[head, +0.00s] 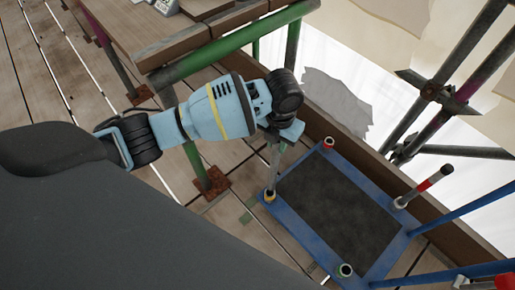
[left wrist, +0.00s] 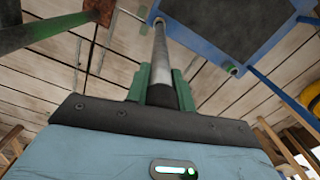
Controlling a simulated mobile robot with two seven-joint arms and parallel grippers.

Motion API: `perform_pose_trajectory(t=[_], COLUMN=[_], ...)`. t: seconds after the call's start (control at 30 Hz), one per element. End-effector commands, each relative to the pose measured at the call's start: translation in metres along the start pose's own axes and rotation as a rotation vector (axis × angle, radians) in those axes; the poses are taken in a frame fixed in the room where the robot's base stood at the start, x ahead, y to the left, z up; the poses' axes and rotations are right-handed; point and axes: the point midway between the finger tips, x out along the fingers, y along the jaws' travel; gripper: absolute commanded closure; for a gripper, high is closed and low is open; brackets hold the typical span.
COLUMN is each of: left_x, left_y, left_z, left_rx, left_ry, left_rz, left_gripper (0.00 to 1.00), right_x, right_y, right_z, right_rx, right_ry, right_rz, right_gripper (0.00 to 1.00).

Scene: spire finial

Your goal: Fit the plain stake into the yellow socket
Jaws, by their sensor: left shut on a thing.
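The plain grey stake (head: 273,168) is held upright, slightly tilted in the picture, under my left gripper (head: 280,138). In the left wrist view the stake (left wrist: 160,50) runs between the green fingers of my left gripper (left wrist: 163,85), which is shut on it. The yellow socket (head: 269,197) is at the left corner of a blue frame (head: 305,233). The stake's lower end meets the socket in the head view; I cannot tell whether it is inside or just above it. My right gripper is not in view.
A red socket (head: 328,143) and a green socket (head: 344,270) mark other frame corners. A wooden bench (head: 190,45) on green legs stands behind my left arm. The dark panel inside the frame is clear.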

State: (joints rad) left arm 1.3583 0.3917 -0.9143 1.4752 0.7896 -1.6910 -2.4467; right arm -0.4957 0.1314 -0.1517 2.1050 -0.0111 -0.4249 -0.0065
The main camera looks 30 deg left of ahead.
Motion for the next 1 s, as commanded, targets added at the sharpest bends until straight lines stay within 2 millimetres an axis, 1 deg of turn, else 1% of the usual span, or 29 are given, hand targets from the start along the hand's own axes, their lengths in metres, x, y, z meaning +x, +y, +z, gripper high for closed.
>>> perform_pose_trajectory(t=[0.27, 0.37, 0.5, 0.6, 0.87, 1.0], left_x=[0.004, 0.014, 0.036, 0.049, 0.056, 0.075], left_y=[-0.001, -0.001, -0.001, -0.001, -0.001, -0.001], left_z=[-0.002, -0.003, -0.003, -0.003, -0.002, -0.003], left_rx=[0.011, 0.010, 0.009, 0.010, 0.010, 0.009], left_ry=[0.001, 0.003, 0.004, 0.003, 0.001, 0.003], left_rz=[-0.001, -0.001, 0.000, -0.001, 0.000, 0.000], left_gripper=[1.00, 1.00, 1.00, 1.00, 1.00, 1.00], right_x=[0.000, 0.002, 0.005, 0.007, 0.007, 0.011], right_y=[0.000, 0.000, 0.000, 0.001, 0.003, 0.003], right_z=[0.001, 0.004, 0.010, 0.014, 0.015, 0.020], right_rx=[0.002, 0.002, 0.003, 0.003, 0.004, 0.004], right_ry=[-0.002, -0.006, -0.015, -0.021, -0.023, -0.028], right_rz=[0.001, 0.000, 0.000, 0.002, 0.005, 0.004], right_gripper=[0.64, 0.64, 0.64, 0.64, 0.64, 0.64])
